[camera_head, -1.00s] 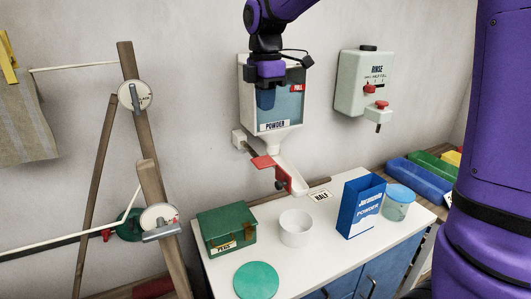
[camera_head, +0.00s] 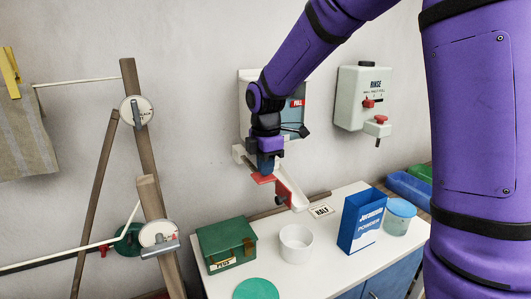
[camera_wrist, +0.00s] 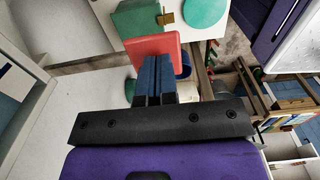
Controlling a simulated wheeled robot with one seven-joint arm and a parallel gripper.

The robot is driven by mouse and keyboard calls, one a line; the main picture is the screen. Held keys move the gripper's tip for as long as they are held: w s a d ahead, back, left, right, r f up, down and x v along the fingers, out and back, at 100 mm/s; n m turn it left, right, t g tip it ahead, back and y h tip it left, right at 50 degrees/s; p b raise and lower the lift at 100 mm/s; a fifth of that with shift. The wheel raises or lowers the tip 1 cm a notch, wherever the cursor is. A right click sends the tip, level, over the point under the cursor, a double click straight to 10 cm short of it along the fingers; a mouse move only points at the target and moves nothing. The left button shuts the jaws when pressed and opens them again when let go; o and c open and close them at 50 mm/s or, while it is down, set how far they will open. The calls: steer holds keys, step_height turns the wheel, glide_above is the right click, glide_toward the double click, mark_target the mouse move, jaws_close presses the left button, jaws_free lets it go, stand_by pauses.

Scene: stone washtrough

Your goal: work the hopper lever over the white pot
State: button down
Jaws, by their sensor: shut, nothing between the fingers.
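The powder hopper (camera_head: 244,100) hangs on the wall, mostly hidden behind my arm. Its red lever (camera_head: 262,179) sticks out at the bottom left, beside the white chute (camera_head: 291,190). The lever's flat red paddle also shows in the wrist view (camera_wrist: 146,46). The white pot (camera_head: 296,246) stands on the bench below the chute. My gripper (camera_head: 265,172) is shut and empty, pointing down with its fingertips right at the lever. In the wrist view the fingers (camera_wrist: 153,62) overlap the paddle's near edge; I cannot tell whether they touch it.
A green pegs box (camera_head: 226,245) and a green disc (camera_head: 256,289) are left of the pot. A blue powder carton (camera_head: 360,222), a lidded jar (camera_head: 398,218) and a HALF card (camera_head: 321,211) are to its right. A rinse dispenser (camera_head: 361,98) hangs on the wall.

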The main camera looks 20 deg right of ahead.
steer(key=shift+f, duration=0.35)
